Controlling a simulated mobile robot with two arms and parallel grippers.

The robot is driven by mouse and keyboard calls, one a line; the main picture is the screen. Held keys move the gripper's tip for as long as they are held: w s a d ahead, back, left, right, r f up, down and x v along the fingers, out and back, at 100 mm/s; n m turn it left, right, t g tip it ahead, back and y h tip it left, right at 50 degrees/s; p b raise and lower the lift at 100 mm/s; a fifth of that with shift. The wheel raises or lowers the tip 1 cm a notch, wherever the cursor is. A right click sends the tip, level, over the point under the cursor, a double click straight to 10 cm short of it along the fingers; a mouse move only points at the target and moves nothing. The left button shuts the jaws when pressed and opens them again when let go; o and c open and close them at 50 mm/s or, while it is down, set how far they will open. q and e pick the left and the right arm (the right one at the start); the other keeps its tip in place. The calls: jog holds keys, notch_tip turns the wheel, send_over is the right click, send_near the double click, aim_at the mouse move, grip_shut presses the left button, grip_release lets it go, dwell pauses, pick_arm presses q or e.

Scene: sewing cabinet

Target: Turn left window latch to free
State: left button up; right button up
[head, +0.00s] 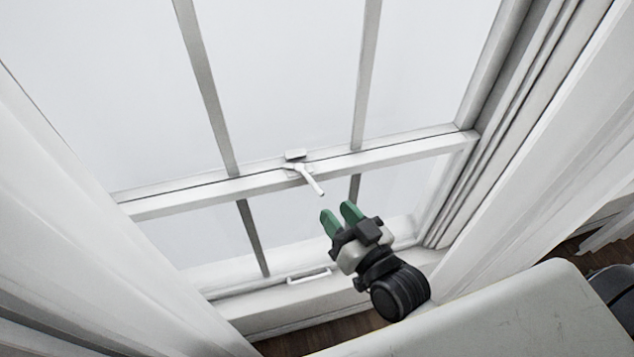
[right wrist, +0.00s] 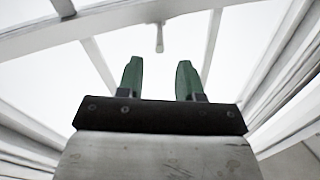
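The white window latch (head: 309,179) sits on the middle rail of the sash window, its lever slanting down and to the right in the head view. In the right wrist view the latch lever (right wrist: 159,38) shows above and between the fingertips, apart from them. My right gripper (head: 339,215) has green fingers and is below and to the right of the latch in the head view. In the right wrist view the gripper (right wrist: 160,68) is open, with nothing between its fingers. My left gripper is not in view.
The window's middle rail (head: 220,187) runs across the view. A white handle (head: 309,275) is on the lower sash. A white curtain (head: 75,235) hangs at the left, and another pale panel (head: 545,145) stands at the right. Free room lies between gripper and latch.

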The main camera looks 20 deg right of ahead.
aim_at(319, 189)
jog(key=p+x, duration=0.1)
jog(key=x, duration=0.6)
grip_shut()
